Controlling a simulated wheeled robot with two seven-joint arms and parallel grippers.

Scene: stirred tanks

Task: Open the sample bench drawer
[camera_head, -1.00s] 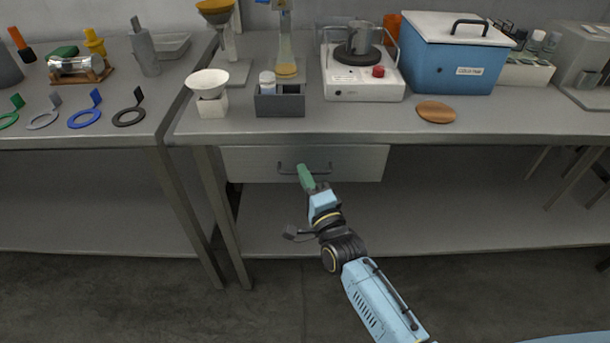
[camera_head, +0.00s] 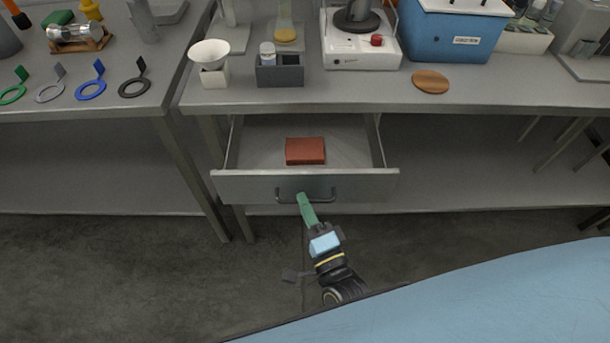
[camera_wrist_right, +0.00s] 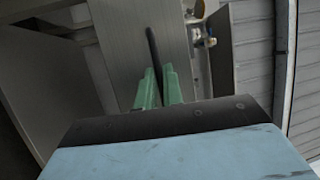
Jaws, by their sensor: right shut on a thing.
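The sample bench drawer (camera_head: 235,187) is pulled well out from under the bench. Its inside shows, with a reddish-brown block (camera_head: 305,151) lying in it. A dark bar handle (camera_head: 325,195) is on its front. In the right wrist view the green fingers (camera_wrist_right: 157,88) close around the dark handle bar (camera_wrist_right: 152,48) in front of the grey drawer front (camera_wrist_right: 128,35). My left gripper is not in view.
On the bench top (camera_head: 350,92) stand a white bowl (camera_head: 209,54) on a block, a grey holder (camera_head: 280,74), a hotplate (camera_head: 362,45), a blue cold box (camera_head: 455,40) and a brown disc (camera_head: 430,81). Open floor (camera_head: 130,270) lies in front of the bench.

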